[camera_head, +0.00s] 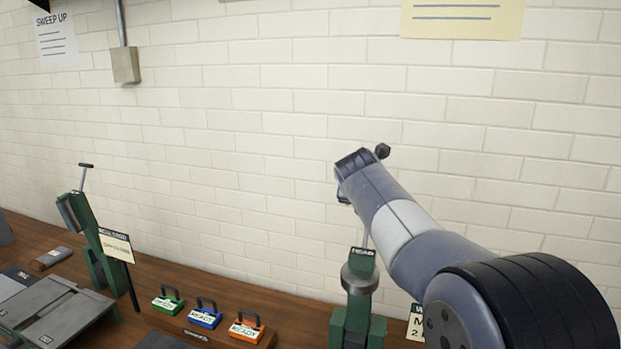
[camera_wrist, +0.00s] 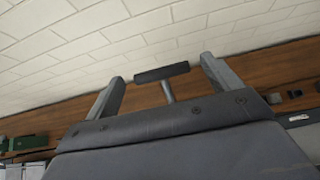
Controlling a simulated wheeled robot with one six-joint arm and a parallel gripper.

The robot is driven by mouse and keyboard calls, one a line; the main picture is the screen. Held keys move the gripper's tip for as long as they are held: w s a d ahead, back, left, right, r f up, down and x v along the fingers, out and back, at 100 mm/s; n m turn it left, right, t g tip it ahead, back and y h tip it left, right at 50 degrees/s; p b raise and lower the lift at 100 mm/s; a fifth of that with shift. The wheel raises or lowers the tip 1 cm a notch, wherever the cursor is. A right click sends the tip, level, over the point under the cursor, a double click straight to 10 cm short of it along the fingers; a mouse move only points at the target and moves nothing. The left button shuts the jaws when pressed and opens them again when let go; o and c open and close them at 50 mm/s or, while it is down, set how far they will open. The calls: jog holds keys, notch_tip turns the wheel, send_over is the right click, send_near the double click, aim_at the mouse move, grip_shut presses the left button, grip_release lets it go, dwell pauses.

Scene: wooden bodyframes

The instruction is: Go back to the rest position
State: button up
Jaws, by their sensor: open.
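My gripper (camera_head: 352,168) is raised in front of the white brick wall, above a green stand (camera_head: 358,322) with a grey collar and a small top label. A thin rod rises from the stand and passes behind my gripper. In the wrist view my gripper (camera_wrist: 162,68) has its two grey fingers spread wide apart. A black T-shaped handle (camera_wrist: 150,75) on a grey stem shows between the fingers. They are not closed on it, and I cannot tell how far beyond them it lies. A dark knob (camera_head: 382,151) shows beside my gripper's end.
On the wooden bench (camera_head: 265,304) stand green (camera_head: 168,301), blue (camera_head: 205,315) and orange (camera_head: 246,328) handled blocks. At left are another green stand (camera_head: 97,250) with a T-handle, a sign (camera_head: 117,246) and grey plates (camera_head: 55,310). The space before the wall is clear.

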jog(key=x, duration=0.3)
jog(key=shift+w+f+p, duration=0.15)
jog(key=shift+f+p, duration=0.15)
jog(key=shift+f, duration=0.05)
jog(key=shift+d, duration=0.1)
jog(key=shift+w, duration=0.1)
